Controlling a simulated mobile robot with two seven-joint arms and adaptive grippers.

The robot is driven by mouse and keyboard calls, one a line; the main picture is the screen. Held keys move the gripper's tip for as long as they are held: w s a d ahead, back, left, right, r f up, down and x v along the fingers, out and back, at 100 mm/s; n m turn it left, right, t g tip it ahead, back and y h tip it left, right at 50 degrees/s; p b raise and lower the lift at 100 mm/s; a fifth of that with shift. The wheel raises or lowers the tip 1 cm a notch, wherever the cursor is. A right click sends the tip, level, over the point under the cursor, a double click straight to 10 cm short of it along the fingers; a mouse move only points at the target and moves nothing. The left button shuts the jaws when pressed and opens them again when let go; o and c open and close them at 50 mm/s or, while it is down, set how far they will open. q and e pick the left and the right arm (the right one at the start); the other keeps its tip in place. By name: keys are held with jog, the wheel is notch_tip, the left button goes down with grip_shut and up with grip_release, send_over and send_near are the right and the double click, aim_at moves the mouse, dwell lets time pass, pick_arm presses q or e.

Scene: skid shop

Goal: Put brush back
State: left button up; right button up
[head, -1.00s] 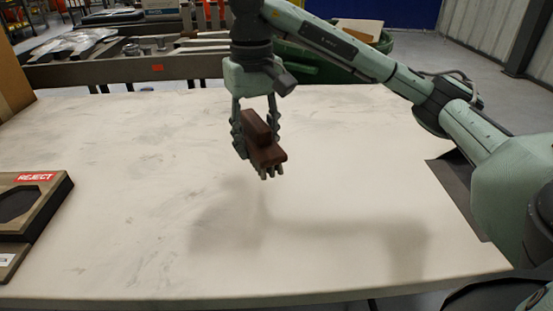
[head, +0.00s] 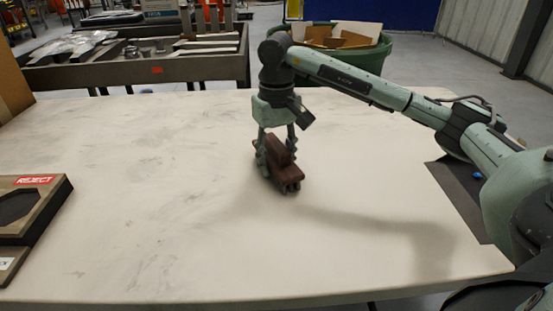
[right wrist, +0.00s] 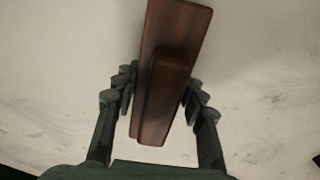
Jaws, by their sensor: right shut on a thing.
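A brown wooden brush (head: 283,177) is in the middle of the pale table, held between the fingers of my right gripper (head: 276,150). It sits low, at or just above the tabletop; I cannot tell whether it touches. In the right wrist view the brush (right wrist: 165,85) lies lengthwise between the two fingers of the right gripper (right wrist: 160,90), which grip its raised handle. A dark mat (head: 462,200) lies at the table's right edge, partly hidden by my right arm. My left gripper does not show.
The pale table (head: 130,220) is mostly clear around the brush. A box marked REJECT (head: 35,180) stands at the left edge. A small blue object (head: 477,176) lies on the dark mat. Behind the table are a metal workbench (head: 140,68) and a green bin (head: 350,57) with cardboard.

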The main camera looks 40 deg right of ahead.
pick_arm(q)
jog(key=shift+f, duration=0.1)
pick_arm(e)
jog(key=shift+f, duration=0.1)
jog(key=o, duration=1)
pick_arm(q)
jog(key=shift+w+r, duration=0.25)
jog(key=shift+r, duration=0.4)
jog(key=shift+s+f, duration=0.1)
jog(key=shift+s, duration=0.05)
